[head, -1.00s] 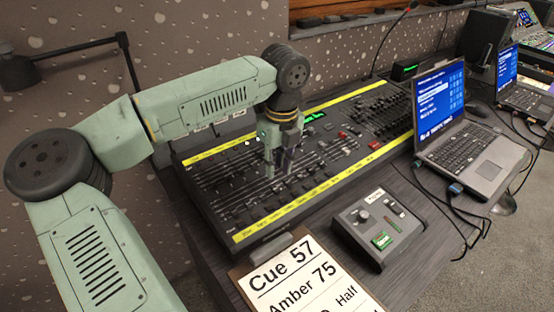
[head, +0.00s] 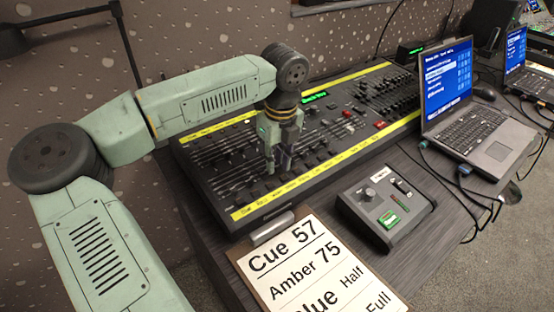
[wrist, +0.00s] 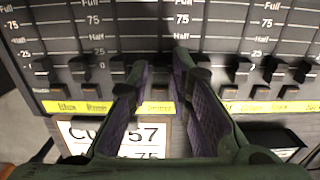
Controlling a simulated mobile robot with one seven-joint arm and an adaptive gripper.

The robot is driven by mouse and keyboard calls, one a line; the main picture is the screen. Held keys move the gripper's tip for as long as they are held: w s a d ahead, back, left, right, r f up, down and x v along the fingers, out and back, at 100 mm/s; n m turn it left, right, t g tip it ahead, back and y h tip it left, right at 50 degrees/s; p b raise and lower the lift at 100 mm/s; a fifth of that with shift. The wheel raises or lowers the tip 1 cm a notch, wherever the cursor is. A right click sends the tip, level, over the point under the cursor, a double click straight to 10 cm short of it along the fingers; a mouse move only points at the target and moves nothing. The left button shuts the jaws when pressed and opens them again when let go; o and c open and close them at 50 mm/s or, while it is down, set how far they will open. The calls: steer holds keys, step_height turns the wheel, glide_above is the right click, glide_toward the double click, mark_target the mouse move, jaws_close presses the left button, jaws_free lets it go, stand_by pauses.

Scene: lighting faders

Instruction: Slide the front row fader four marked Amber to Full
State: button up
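The lighting console (head: 236,198) has rows of dark faders and a yellow label strip (head: 330,163) along its front edge. My gripper (head: 278,166) points down over the front fader row, near this strip. In the wrist view my gripper's two fingers (wrist: 160,65) are apart, one on each side of a dark fader knob (wrist: 159,92) low on its track. I cannot tell whether they touch it. A label below the gap is too blurred to read surely as Amber. Scale marks Full, 75 and Half (wrist: 182,20) run up the panel beyond the fingertips.
A clipboard card (head: 318,268) reads Cue 57, Amber 75, Blue Half, with a Full lower down. A small grey control box (head: 385,205) and an open laptop (head: 470,133) stand to the right. Neighbouring fader knobs (wrist: 231,92) stand close beside the fingers.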

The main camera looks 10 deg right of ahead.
mark_target(262, 155)
jaws_close()
steer(key=shift+w+a+r, duration=0.1)
steer(key=shift+w+a, duration=0.3)
steer(key=shift+w, duration=0.55)
steer(key=shift+w+a+r, duration=0.1)
steer(key=shift+w+a, duration=0.25)
steer(key=shift+w, duration=0.55)
steer(key=shift+w+a+r, duration=0.1)
steer(key=shift+w+a, duration=0.3)
steer(key=shift+w, duration=0.55)
steer(key=shift+o, duration=0.5)
jaws_free()
steer(key=shift+r+p, duration=0.7)
steer(key=shift+r, duration=0.55)
step_height(262, 155, up, 12)
steer(key=s, duration=0.1)
steer(key=shift+d, duration=0.25)
